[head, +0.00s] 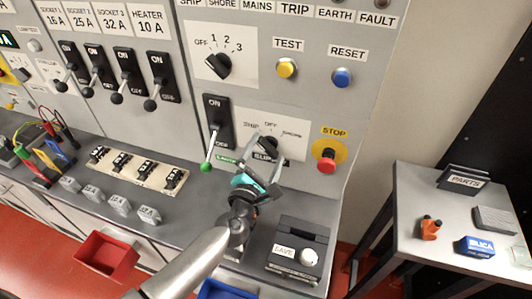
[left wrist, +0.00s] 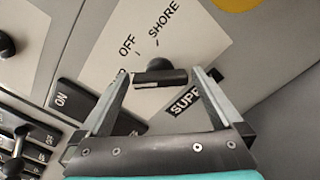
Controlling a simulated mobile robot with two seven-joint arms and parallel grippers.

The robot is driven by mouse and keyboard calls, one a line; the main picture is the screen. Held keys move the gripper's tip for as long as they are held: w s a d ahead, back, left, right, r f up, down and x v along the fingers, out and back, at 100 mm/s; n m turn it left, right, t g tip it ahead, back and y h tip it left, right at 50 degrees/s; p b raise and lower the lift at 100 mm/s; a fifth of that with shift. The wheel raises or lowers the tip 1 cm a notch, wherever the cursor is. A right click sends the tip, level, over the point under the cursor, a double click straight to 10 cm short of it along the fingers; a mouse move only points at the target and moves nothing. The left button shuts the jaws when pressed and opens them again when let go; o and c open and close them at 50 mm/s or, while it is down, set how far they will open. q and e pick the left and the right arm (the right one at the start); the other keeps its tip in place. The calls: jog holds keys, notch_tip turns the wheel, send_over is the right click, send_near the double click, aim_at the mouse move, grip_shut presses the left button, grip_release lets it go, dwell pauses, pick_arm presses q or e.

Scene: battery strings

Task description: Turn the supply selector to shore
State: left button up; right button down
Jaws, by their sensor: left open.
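The supply selector (head: 269,146) is a black knob on a white plate marked SHIP, OFF and SHORE, on the grey panel. In the left wrist view its dark bar handle (left wrist: 160,77) lies across the picture, below the OFF and SHORE marks. I cannot tell surely which mark it points to. My left gripper (head: 263,158) is open at the selector. In the left wrist view its fingertips (left wrist: 163,73) stand on either side of the bar, with a small gap at each end. The fingers partly hide the selector in the head view. My right gripper is not in view.
A green-tipped lever (head: 206,166) is just left of my left gripper. A red STOP button (head: 326,160) is to the right. A side table (head: 420,180) is farther right.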

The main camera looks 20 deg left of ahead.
pick_arm(q)
jog(key=c, duration=1.1)
jog(key=shift+m, duration=0.4)
jog(key=m+p, duration=0.1)
jog(key=m, duration=0.2)
jog(key=shift+p, duration=0.35)
jog(key=m+p, duration=0.1)
jog(key=m, duration=0.3)
jog(key=shift+f+m, duration=0.1)
jog(key=shift+m, duration=0.2)
jog(key=m+p, duration=0.2)
jog(key=m, duration=0.3)
jog(key=shift+f, duration=0.15)
jog(key=shift+f+m+p, duration=0.1)
jog(key=shift+m+p, duration=0.3)
jog(key=shift+m, duration=1.8)
